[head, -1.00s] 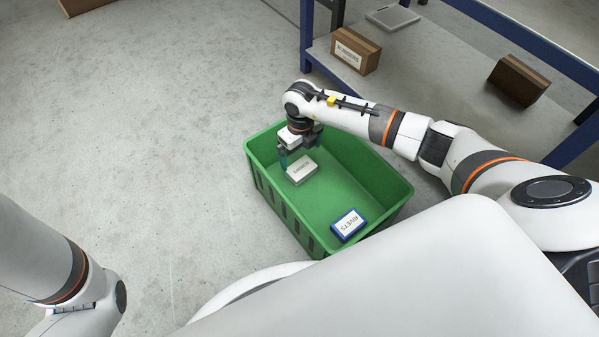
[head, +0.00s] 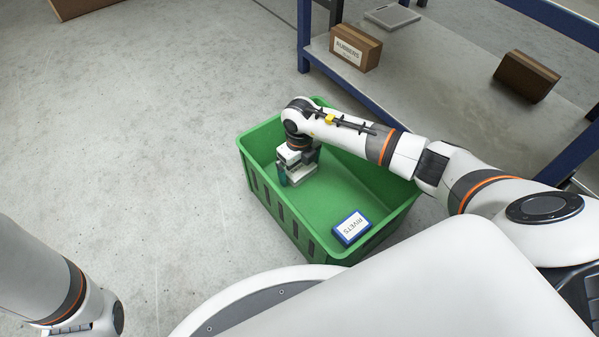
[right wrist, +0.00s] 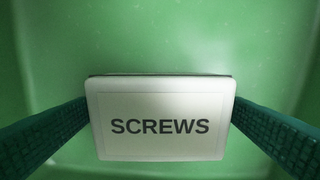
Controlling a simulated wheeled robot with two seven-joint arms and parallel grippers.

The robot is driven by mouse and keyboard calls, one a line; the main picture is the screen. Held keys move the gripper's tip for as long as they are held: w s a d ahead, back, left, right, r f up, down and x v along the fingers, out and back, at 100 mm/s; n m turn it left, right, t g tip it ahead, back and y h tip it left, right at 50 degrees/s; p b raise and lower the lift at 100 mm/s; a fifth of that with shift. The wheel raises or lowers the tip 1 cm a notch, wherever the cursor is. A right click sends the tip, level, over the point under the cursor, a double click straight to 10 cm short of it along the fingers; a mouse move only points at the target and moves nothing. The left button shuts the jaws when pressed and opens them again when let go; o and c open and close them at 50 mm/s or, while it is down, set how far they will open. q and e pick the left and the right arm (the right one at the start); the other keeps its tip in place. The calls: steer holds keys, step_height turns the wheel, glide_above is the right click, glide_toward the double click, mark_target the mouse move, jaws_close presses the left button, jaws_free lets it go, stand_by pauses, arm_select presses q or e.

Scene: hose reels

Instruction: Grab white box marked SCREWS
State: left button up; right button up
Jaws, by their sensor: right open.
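The white box marked SCREWS (right wrist: 160,105) lies in the green bin, label up, in the right wrist view. In the head view my right gripper (head: 299,177) is down inside the bin at its far left part and hides most of the box. In the right wrist view the fingers of my right gripper (right wrist: 160,128) stand open, one on each side of the box. Both fingertips are close to the box's sides; I cannot tell whether they touch it. My left gripper is out of view; only part of my left arm shows.
The green bin (head: 268,195) stands on the concrete floor. A blue and white RIVETS box (head: 352,228) lies in its near right part. A blue-framed shelf at the upper right holds a NUMBERS-like labelled brown box (head: 356,48) and another brown box (head: 526,76). The floor at left is clear.

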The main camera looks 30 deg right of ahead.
steer(key=shift+c, duration=0.6)
steer(key=c, duration=0.9)
steer(key=shift+r, duration=0.1)
steer(key=shift+c, duration=0.2)
